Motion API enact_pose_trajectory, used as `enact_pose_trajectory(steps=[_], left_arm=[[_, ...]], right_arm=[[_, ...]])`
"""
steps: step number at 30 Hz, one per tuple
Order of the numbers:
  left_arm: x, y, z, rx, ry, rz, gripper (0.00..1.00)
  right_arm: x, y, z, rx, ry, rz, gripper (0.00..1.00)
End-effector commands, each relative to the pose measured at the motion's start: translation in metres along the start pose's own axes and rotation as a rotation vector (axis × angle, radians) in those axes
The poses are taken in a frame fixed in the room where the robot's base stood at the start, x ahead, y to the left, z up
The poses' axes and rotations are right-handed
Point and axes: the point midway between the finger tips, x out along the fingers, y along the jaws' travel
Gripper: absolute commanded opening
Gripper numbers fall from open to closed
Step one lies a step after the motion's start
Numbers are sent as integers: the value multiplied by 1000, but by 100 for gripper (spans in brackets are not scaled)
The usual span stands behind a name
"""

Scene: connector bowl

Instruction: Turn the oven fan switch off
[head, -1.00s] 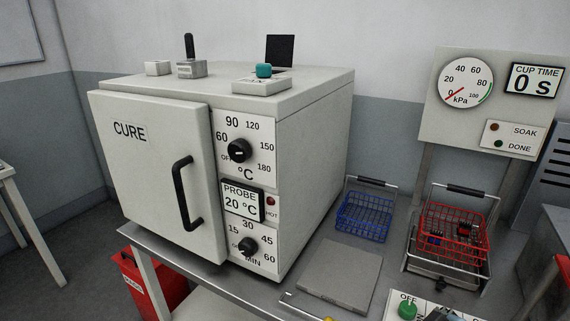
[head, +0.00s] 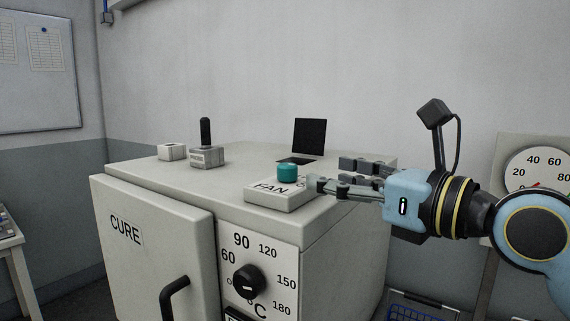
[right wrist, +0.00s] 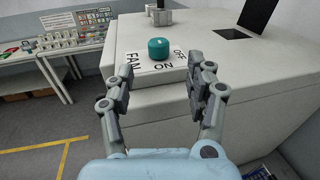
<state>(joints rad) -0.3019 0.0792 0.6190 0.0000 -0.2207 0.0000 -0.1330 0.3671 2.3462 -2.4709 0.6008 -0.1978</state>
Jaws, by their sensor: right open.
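The fan switch is a teal knob (head: 288,173) on a low white block (head: 278,196) marked FAN, on top of the oven (head: 232,180). The right wrist view shows the knob (right wrist: 158,47) upright, with ON printed in front and OFF to the right; I cannot tell which way it points. My right gripper (head: 328,175) reaches in from the right, just right of the knob. In the wrist view its two fingers (right wrist: 162,78) are spread and empty, with the knob beyond the tips, apart from them. My left gripper is not in view.
A grey block with a black upright handle (head: 205,135) and a small white block (head: 171,152) stand further left on the oven top. A black panel (head: 310,136) rises behind the switch. A gauge (head: 540,170) is at right.

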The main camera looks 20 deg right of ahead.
Motion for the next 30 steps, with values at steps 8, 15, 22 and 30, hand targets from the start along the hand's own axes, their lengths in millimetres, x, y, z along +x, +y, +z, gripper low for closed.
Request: enact_pose_trajectory(steps=[8,15,22,30], left_arm=[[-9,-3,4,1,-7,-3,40],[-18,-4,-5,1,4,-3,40],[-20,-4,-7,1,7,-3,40],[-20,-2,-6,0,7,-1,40]], right_arm=[[50,2,4,13,-7,3,55],[89,1,2,9,-3,3,55],[101,1,1,7,-2,4,55],[101,1,0,7,-2,4,46]])
